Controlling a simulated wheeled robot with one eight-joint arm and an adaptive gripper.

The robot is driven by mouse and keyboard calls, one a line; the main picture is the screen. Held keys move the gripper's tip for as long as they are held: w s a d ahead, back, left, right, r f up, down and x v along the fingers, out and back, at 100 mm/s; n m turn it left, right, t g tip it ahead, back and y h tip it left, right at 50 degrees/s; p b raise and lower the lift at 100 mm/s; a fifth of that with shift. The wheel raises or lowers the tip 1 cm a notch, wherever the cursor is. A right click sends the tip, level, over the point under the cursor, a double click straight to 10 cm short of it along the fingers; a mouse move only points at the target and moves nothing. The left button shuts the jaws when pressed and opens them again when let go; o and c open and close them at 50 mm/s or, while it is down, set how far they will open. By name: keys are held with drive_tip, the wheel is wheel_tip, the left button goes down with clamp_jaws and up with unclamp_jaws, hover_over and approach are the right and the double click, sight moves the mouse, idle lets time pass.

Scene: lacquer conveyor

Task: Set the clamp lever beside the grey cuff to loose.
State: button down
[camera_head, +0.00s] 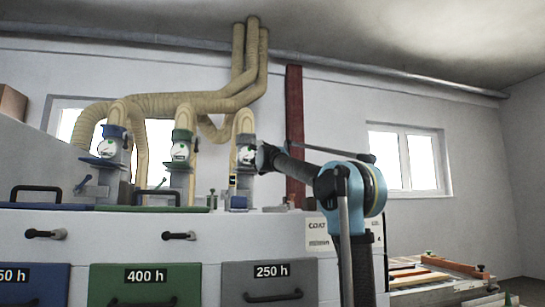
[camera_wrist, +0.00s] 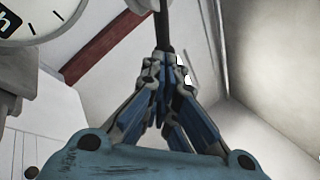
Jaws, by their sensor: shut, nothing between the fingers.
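In the head view the grey cuff (camera_head: 245,139) is on the rightmost hose, above a round white dial (camera_head: 245,157). The dark end of my arm partly covers that dial from the right. The clamp lever beside the grey cuff cannot be clearly told apart there. In the wrist view my gripper (camera_wrist: 162,62) is shut, its blue and grey fingers meeting at the tips. A dark rod (camera_wrist: 163,25) rises beyond the fingertips; whether it is the lever, and whether the tips touch it, I cannot tell. A large dial (camera_wrist: 35,15) is close at upper left.
A red post (camera_head: 295,120) stands behind my arm. Drawers are in front below.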

drive_tip(key=s+f, duration=0.7)
drive_tip(key=s, duration=0.4)
drive_tip(key=shift+s+a, duration=0.25)
drive_tip(key=shift+a, duration=0.1)
drive_tip(key=shift+s, duration=0.1)
